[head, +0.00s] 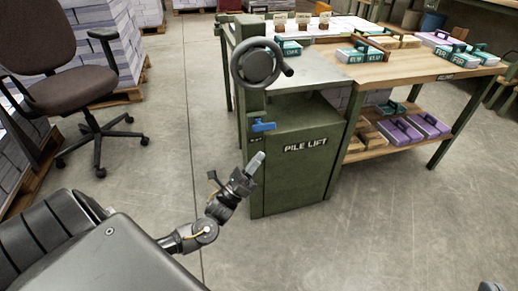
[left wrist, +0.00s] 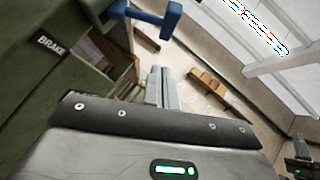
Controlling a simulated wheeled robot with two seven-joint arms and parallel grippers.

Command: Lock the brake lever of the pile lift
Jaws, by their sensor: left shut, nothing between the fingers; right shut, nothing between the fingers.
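The pile lift (head: 290,170) is a green cabinet with a grey top and a dark handwheel (head: 258,63). Its blue brake lever (head: 263,126) sticks out from the upper left of the front. The lever also shows at the top of the left wrist view (left wrist: 150,17), beside a BRAKE label (left wrist: 49,43). My left gripper (head: 257,161) is just below the lever, pointing up towards it. Its grey fingers are together and empty in the left wrist view (left wrist: 161,86), apart from the lever.
A wooden-topped bench (head: 420,62) with teal and purple boxes stands right of the lift. An office chair (head: 75,80) and pallets of stacked paper are at the left. The grey floor (head: 165,150) between chair and lift is clear.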

